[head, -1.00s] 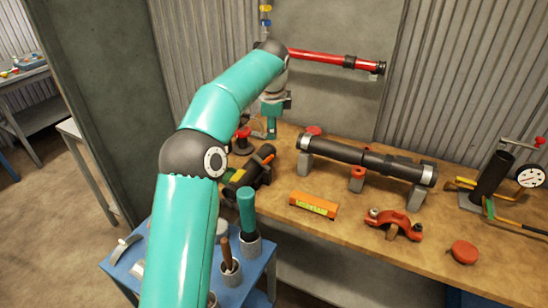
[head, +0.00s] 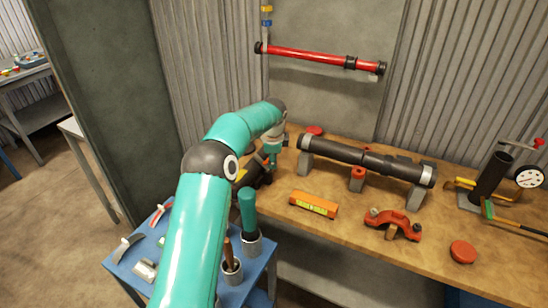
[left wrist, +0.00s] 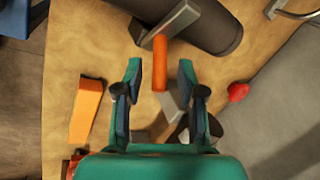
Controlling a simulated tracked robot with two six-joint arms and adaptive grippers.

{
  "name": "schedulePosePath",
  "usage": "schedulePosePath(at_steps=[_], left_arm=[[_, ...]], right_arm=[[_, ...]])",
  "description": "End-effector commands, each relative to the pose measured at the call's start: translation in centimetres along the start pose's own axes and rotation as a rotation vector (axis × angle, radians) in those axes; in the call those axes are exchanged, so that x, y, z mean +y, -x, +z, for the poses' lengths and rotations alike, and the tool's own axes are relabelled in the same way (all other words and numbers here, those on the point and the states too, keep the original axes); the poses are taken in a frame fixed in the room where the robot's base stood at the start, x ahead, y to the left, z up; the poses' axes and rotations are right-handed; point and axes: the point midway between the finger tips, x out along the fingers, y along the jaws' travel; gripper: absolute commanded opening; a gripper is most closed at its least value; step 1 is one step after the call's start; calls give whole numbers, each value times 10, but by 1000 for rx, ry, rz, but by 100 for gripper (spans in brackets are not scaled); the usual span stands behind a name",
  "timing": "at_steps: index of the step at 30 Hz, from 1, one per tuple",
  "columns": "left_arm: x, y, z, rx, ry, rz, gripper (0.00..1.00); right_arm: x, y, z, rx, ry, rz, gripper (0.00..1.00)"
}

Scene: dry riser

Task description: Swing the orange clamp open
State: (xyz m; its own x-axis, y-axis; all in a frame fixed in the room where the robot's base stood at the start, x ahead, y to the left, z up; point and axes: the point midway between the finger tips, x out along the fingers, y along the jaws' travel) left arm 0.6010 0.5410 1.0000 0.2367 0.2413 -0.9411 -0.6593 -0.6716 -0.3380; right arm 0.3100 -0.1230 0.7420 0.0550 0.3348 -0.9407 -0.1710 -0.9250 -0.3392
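An orange bar (left wrist: 160,62), which looks like the clamp's handle, shows in the left wrist view. It joins a grey bracket (left wrist: 176,18) over a dark cylinder (left wrist: 217,28). My left gripper (left wrist: 160,72) is open, one finger on each side of the bar, with gaps on both sides. I cannot tell the depth between fingers and bar. In the head view my left gripper (head: 271,160) is at the bench's left end, beside a dark cylindrical fixture (head: 252,175), and mostly hides the handle. My right gripper is not in view.
A dark pipe (head: 345,153) rests on stands. A spirit level (head: 313,204), a red-orange coupling (head: 392,223) and a red cap (head: 462,251) lie on the bench. A blue cart (head: 264,268) with tools stands in front. A red pipe (head: 312,56) hangs behind.

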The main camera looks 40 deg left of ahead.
Motion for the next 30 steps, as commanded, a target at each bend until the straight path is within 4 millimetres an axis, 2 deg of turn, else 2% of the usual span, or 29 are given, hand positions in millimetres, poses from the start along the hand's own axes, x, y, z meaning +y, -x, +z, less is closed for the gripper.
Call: schedulePosePath(at_steps=[7, 14, 15, 23, 24, 30], left_arm=[[0, -1, 0, 0, 1, -1, 39], [0, -1, 0, 0, 1, 0, 3], [0, -1, 0, 0, 1, -1, 0], [-1, 0, 0, 0, 0, -2, 0], [5, 2, -7, 2, -5, -1, 0], [1, -2, 1, -11, -1, -7, 0]], right_arm=[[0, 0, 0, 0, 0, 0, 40], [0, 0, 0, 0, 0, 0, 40], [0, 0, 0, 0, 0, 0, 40], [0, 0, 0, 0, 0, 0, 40], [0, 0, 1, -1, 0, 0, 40], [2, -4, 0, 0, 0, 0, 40]])
